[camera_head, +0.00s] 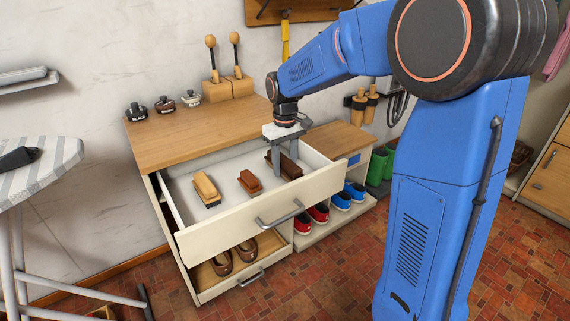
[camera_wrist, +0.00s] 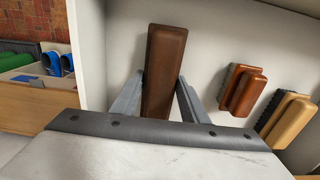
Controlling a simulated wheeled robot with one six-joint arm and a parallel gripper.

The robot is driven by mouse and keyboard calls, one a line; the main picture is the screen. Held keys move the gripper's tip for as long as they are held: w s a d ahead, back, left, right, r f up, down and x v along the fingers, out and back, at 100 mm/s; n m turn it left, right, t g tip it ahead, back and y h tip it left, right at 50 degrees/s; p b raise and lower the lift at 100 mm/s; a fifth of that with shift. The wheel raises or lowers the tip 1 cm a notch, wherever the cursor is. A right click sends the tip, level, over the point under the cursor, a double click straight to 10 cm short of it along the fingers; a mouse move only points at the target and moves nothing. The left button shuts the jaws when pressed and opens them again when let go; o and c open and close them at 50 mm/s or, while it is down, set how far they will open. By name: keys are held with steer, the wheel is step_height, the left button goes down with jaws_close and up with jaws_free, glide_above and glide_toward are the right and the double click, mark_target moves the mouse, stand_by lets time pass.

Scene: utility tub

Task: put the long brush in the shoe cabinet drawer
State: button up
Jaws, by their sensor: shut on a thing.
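The long brush, a dark brown block, shows between my fingers in the wrist view (camera_wrist: 164,62) and at the right end of the open drawer in the head view (camera_head: 291,168). My gripper (camera_head: 285,162) points down into the drawer and is shut on the brush; its fingers also show in the wrist view (camera_wrist: 160,92). The shoe cabinet drawer (camera_head: 235,222) is pulled out, with a pale interior and a grey handle. The brush is inside the drawer outline; I cannot tell whether it touches the drawer floor. The bristles are hidden.
A tan brush (camera_head: 206,188) and a small red-brown brush (camera_head: 250,181) lie in the drawer left of my gripper. Red shoes (camera_head: 318,212) and blue shoes (camera_head: 348,195) stand at right. An ironing board (camera_head: 55,160) is at left.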

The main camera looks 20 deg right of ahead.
mark_target(285, 159)
steer(key=o, duration=1.1)
step_height(285, 159, up, 12)
steer(key=s+d+m+t, duration=0.2)
steer(key=s+d, duration=0.2)
steer(key=s, duration=1.3)
steer(key=shift+s+d+f+m+t, duration=0.35)
steer(key=shift+s+f, duration=0.95)
steer(key=shift+s, duration=1.3)
steer(key=shift+s+d+f+m+t, duration=0.2)
steer(key=shift+s+d+f+t, duration=0.4)
steer(key=shift+s+f, duration=1.4)
steer(key=shift+s+d+f+m+t, duration=0.25)
steer(key=shift+s+d+f+t, duration=0.3)
steer(key=shift+s, duration=2.7)
steer(key=shift+a, duration=0.1)
